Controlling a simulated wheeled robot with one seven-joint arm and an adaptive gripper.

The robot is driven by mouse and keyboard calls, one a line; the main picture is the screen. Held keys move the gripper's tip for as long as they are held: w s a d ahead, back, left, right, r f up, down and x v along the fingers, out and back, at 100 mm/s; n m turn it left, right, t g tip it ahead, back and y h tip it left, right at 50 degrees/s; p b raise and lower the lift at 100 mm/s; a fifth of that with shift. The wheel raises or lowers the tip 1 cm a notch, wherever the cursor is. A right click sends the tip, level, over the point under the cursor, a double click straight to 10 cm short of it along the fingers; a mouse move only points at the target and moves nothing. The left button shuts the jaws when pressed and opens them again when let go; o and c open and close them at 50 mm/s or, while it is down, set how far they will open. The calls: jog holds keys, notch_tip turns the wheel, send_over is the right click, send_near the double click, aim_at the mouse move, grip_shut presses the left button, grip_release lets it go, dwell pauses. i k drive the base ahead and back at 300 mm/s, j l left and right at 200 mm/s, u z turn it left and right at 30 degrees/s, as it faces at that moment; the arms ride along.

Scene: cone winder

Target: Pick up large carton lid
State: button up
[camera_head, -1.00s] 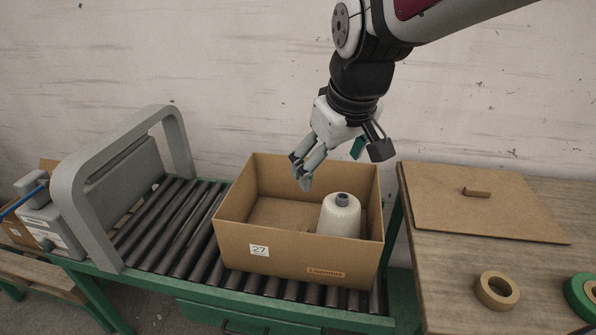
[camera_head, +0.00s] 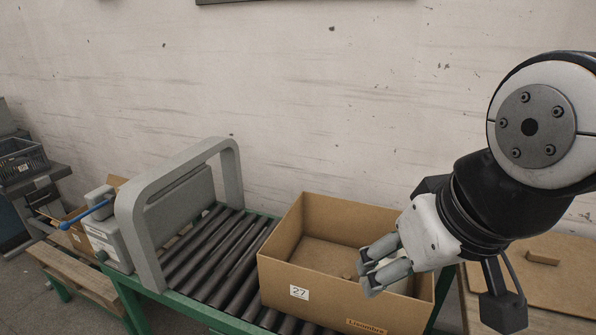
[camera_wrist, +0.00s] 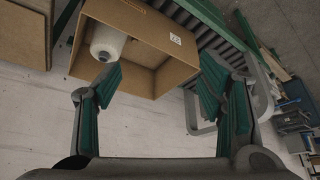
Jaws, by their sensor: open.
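The large carton lid (camera_head: 570,268) is a flat brown board with a small raised block on it. It lies on the table at the right, partly hidden by my arm. What seems to be the same lid shows at the top left of the wrist view (camera_wrist: 24,32). My gripper (camera_head: 372,275) is open and empty, over the open carton in the head view and well left of the lid. In the wrist view its fingers (camera_wrist: 158,88) stand wide apart with nothing between them.
The open carton (camera_head: 305,275) stands on the roller conveyor (camera_head: 212,268). A white yarn cone (camera_wrist: 106,42) is inside it. A grey arch (camera_head: 133,232) spans the conveyor at left.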

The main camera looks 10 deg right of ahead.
aim_at(556, 272)
jog(key=z, duration=0.4)
jog(key=k+j+z, duration=0.1)
jog(key=z, duration=1.15)
jog(key=i+j+z, duration=0.1)
jog(key=i+j, duration=0.2)
jog(key=k+j, duration=0.05)
